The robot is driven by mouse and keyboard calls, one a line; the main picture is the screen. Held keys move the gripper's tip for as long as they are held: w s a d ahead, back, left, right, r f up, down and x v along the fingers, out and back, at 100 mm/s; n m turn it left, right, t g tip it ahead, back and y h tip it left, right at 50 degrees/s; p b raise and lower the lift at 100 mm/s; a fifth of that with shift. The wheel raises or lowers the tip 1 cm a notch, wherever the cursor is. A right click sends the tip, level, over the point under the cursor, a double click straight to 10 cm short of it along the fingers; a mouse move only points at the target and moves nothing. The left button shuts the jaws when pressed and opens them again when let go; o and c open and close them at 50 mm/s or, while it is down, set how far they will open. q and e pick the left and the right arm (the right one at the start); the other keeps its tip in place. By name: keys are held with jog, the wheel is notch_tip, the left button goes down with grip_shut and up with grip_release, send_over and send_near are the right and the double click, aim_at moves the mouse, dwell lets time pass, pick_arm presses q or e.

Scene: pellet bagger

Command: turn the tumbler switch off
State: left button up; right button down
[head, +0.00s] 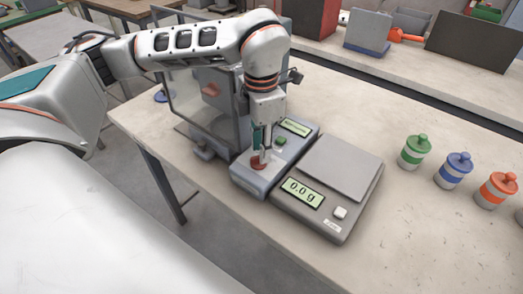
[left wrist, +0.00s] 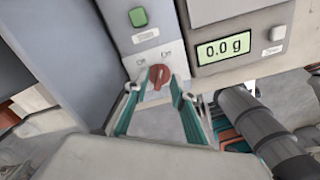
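The tumbler switch is a red rotary knob (head: 259,162) on the front of a grey control box (head: 243,178). In the left wrist view the red knob (left wrist: 159,75) has small printed labels above it on both sides; I cannot clearly tell which one it points to. My left gripper (head: 261,153) reaches down to the knob from above. My right gripper is in neither view.
A green button (head: 281,141) and a small display (head: 295,127) are on the same box. A scale (head: 345,170) reading 0.0 g stands right beside it. Green (head: 415,151), blue (head: 454,170) and orange (head: 496,190) lidded jars stand to the right. The front table area is clear.

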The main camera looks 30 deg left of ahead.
pick_arm(q)
jog(key=shift+f, duration=0.9)
grip_shut()
jog(key=shift+n, duration=0.3)
jog(key=n, duration=0.5)
jog(key=shift+w+a+n, duration=0.1)
jog(key=shift+a+n, duration=0.1)
jog(key=shift+n, duration=0.1)
jog(key=n, duration=0.5)
jog(key=shift+a+n+b, duration=0.15)
jog(key=shift+n+b, duration=0.15)
jog(key=shift+b, duration=0.05)
jog(key=shift+r, duration=0.1)
